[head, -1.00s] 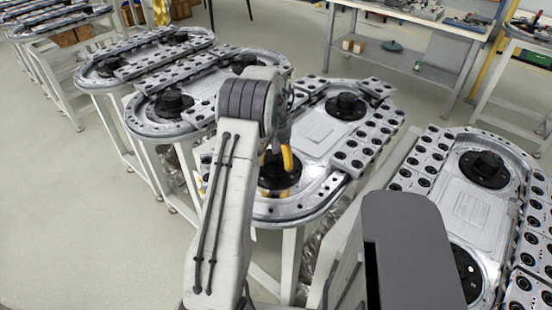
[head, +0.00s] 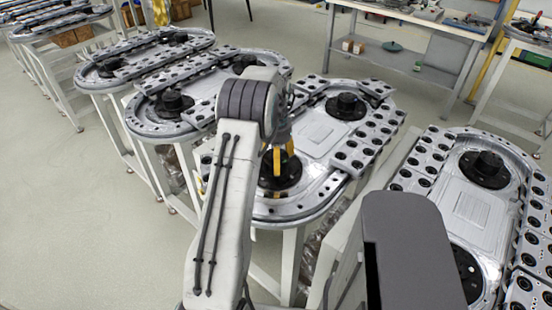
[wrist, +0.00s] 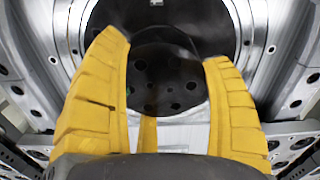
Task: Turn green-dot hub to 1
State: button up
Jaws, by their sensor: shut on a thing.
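The hub (wrist: 165,78) is a black round piece with several holes, at the centre of the wrist view. A small green dot (wrist: 128,90) shows at its left side, close to the left finger. My gripper (wrist: 165,50) has yellow fingers on the left and right of the hub and is shut on it. A third yellow finger shows low in the middle. In the head view, my gripper (head: 283,163) points down over the near hub (head: 293,175) of the middle ring track (head: 318,132). I cannot read any number mark around the hub.
The same track has a second black hub (head: 346,106) at its far end. Another track (head: 480,205) stands close on the right, and several more stand to the left. A workbench (head: 410,15) is at the back. Open floor (head: 80,200) lies at the left.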

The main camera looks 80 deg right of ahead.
jog(key=shift+d+r+m, duration=0.3)
dwell(0.4)
jog(key=o, duration=1.2)
jog(key=shift+a+f, duration=0.1)
jog(key=shift+f, duration=0.1)
jog(key=shift+c, duration=0.2)
notch_tip(320, 180, up, 12)
dwell(0.3)
